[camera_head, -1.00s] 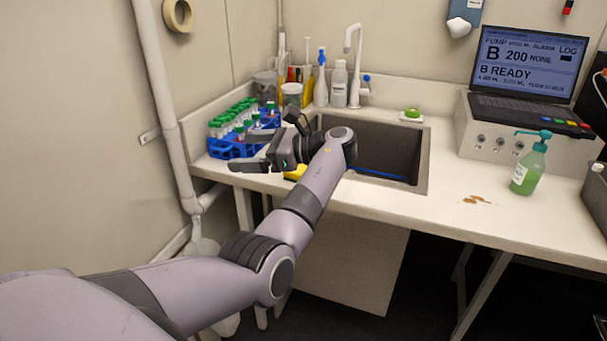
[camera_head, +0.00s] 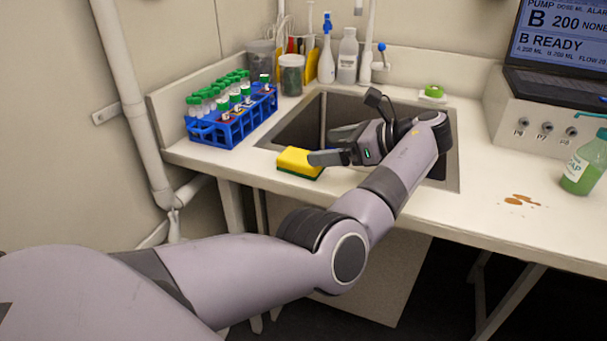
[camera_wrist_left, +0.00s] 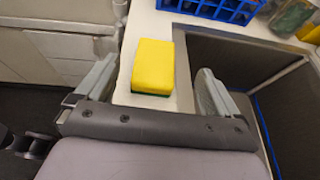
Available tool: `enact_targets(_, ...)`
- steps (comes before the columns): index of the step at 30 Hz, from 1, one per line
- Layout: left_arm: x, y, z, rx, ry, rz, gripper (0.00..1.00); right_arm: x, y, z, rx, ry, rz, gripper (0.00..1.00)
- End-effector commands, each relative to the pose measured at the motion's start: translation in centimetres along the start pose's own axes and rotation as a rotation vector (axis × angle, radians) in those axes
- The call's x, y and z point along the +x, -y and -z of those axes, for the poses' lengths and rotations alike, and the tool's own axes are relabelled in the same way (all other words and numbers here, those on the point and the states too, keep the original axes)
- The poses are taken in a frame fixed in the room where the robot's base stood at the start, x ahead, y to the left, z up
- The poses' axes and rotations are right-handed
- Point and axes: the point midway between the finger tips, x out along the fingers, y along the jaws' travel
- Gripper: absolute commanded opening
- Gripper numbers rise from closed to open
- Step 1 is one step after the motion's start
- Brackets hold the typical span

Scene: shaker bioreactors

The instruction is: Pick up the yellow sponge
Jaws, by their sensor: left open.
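The yellow sponge (camera_head: 299,163) with a green underside lies on the counter's front strip, left of the sink. It also shows in the left wrist view (camera_wrist_left: 153,66), between and ahead of the two fingers. My left gripper (camera_head: 322,146) is open and empty, just right of the sponge in the head view, with its fingers pointing left toward it. In the left wrist view the open left gripper (camera_wrist_left: 155,85) has one finger on each side of the sponge's line. I cannot tell whether a fingertip touches it. My right gripper is not in view.
A blue tube rack (camera_head: 232,128) with green-capped tubes stands behind and left of the sponge. The sink basin (camera_head: 300,122) opens to its right. A green soap bottle (camera_head: 582,168) and a brown stain (camera_head: 520,200) are on the right counter.

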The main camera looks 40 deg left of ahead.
Motion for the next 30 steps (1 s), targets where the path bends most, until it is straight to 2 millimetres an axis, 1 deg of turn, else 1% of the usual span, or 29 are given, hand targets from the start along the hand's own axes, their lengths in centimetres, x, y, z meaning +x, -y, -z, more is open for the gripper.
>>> enact_targets(1,0.5,0.0,1.1,-0.002,0.000,0.001,0.96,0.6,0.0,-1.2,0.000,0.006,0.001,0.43)
enact_targets(3,0.6,0.0,1.4,-0.002,0.000,0.000,0.96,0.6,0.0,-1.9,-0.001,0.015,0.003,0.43)
enact_targets(5,0.8,0.0,1.6,-0.002,0.000,0.000,0.96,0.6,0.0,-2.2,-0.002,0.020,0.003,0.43)
enact_targets(14,3.2,-0.1,1.4,-0.002,0.000,-0.002,0.96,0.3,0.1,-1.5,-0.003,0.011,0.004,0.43)
enact_targets(21,6.6,-0.4,1.5,-0.002,0.000,-0.002,0.96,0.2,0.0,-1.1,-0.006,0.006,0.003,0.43)
enact_targets(23,7.3,-0.4,1.6,-0.001,0.000,-0.002,0.96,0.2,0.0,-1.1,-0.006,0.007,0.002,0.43)
enact_targets(26,7.8,-0.3,1.5,-0.002,0.001,0.000,0.96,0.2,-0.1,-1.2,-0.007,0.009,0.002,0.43)
enact_targets(30,7.8,-0.3,1.6,-0.002,0.001,0.001,0.96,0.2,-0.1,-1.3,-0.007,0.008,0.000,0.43)
